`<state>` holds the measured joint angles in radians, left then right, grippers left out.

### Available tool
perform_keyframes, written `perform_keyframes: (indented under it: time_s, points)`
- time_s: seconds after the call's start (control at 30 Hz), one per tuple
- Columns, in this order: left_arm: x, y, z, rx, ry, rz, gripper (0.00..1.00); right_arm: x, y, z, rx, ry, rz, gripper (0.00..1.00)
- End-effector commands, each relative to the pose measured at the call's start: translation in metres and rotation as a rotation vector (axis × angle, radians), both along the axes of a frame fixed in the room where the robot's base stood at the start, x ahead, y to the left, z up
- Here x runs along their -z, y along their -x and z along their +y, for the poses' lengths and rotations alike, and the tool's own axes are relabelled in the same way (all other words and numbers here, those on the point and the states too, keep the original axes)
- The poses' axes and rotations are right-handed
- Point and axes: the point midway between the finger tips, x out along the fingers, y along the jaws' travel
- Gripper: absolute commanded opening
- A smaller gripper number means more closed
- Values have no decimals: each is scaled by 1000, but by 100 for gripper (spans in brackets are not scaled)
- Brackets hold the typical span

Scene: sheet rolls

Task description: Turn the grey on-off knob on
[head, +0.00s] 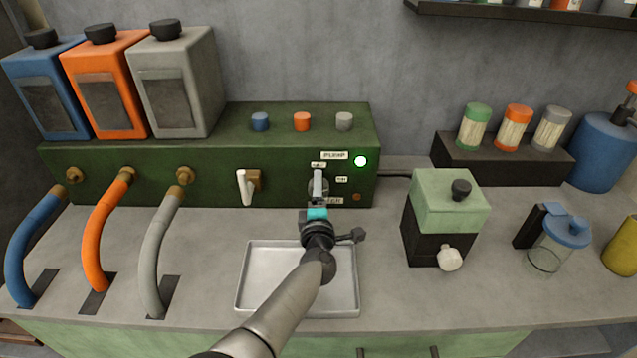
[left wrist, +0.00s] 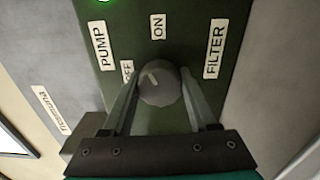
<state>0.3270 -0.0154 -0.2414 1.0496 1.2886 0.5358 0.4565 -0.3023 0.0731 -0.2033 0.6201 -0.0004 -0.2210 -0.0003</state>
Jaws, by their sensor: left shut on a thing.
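The grey on-off knob (left wrist: 160,84) is round, on the green panel (left wrist: 150,122), between the OFF label (left wrist: 127,71) and ON label (left wrist: 158,27). Its pale mark points up and left in the left wrist view, between the two labels. My left gripper (left wrist: 158,92) is shut on the knob, one finger on each side. In the head view my left gripper (head: 318,188) reaches the front of the green pump box (head: 215,162) and hides most of the knob. My right gripper is not in view.
A green light (head: 361,161) glows on the box. A white lever (head: 245,187) sticks out left of the knob. A metal tray (head: 262,275) lies under my left arm. A green and black grinder-like box (head: 447,205) stands to the right.

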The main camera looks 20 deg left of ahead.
Motion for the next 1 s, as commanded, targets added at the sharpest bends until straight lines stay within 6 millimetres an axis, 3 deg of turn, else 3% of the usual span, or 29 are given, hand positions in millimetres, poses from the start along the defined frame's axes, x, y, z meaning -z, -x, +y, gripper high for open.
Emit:
perform_keyframes:
  time_s: [0.5,1.0]
  points:
    - [1,1,-1,1,-362,108,4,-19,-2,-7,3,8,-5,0]
    - [1,0,0,1,-452,133,4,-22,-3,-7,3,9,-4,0]
